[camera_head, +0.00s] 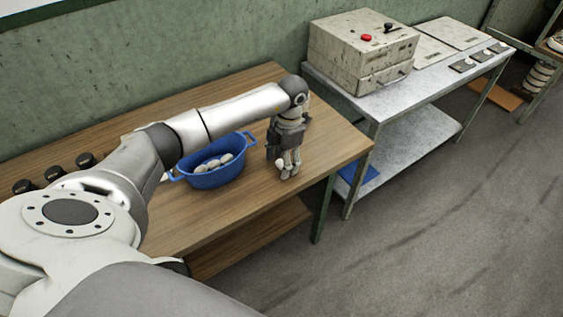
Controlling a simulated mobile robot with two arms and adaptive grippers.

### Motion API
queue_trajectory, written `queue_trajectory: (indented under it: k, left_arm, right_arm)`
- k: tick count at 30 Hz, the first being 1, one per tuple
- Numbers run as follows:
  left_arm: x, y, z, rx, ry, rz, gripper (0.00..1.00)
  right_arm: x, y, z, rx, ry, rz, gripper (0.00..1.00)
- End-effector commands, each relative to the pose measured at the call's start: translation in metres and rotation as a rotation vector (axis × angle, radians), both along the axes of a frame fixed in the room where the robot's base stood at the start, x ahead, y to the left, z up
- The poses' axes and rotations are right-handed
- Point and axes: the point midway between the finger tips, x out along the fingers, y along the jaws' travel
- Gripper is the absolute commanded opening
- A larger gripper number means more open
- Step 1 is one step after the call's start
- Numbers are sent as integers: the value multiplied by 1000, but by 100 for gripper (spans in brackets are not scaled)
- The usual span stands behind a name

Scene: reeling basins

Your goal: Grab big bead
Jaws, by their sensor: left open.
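My left gripper (287,168) points down over the wooden table, just right of the blue basin, with its fingers low near the tabletop. It is open. A small white rounded thing (279,163) shows at the left side of its fingers; it may be the big bead, but it is too small to tell, and the fingers hide part of that spot. The blue basin (213,179) has two side handles and holds several pale oval pieces (214,163). My right gripper is out of view.
The wooden table (335,149) is bare to the right of the gripper. Black round items (86,160) stand at its left. A metal table (423,93) with a beige control box (362,50) stands to the right. Open floor lies in front.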

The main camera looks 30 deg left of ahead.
Motion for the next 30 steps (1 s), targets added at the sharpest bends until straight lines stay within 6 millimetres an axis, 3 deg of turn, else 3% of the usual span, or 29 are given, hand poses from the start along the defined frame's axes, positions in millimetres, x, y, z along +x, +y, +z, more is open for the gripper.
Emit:
queue_trajectory:
  k: [5,14,30]
  left_arm:
    - [0,0,0,0,-1,0,62]
    - [0,0,0,0,-1,0,30]
    - [1,0,8,-1,-4,0,29]
  right_arm:
    - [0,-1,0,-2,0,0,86]
    - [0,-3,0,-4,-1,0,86]
    - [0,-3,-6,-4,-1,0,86]
